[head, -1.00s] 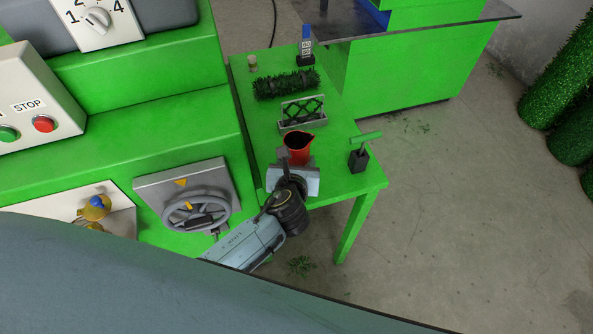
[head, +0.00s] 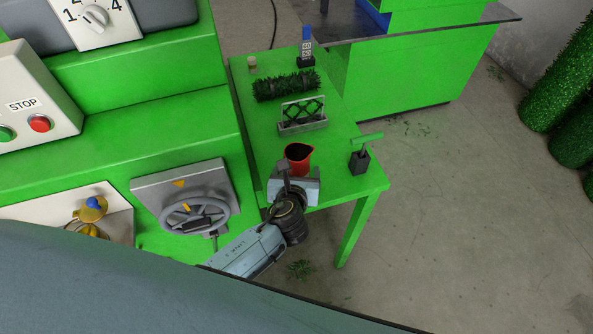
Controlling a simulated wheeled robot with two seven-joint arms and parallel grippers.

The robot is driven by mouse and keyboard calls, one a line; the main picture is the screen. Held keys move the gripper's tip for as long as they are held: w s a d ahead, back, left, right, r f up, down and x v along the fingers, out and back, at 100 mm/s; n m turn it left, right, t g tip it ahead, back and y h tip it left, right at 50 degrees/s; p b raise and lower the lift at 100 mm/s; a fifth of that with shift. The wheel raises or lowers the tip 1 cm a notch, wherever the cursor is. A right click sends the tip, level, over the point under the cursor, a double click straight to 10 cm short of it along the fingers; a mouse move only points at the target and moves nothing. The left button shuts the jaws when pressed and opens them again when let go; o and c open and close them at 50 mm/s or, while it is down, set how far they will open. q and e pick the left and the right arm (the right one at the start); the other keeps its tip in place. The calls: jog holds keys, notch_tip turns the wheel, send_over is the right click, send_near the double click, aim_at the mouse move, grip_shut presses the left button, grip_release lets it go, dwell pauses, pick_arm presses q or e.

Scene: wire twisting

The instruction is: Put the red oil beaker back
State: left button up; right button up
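The red oil beaker (head: 300,163) is upright at the near end of the green side table, its dark open mouth facing up. My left gripper (head: 285,172) is at the beaker's near side, its arm coming up from the lower left. A dark finger shows at the beaker's left edge; the other finger is hidden. The gripper appears shut on the beaker, since both have shifted together. I cannot tell whether the beaker's base touches the table. My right gripper is not in view.
The green table (head: 345,185) also carries a grey rack (head: 302,122), a dark bristly roll (head: 286,86), a green-handled tool in a black block (head: 361,160) and a blue-topped item (head: 306,45). A handwheel (head: 198,214) on the green machine is left of the arm.

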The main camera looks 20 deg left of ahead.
pick_arm(q)
jog(key=shift+r, duration=0.1)
jog(key=shift+s+r, duration=0.2)
jog(key=shift+s, duration=0.05)
jog(key=p+v, duration=0.2)
jog(key=v, duration=0.9)
jog(key=shift+s, duration=0.2)
jog(key=shift+d+r, duration=0.1)
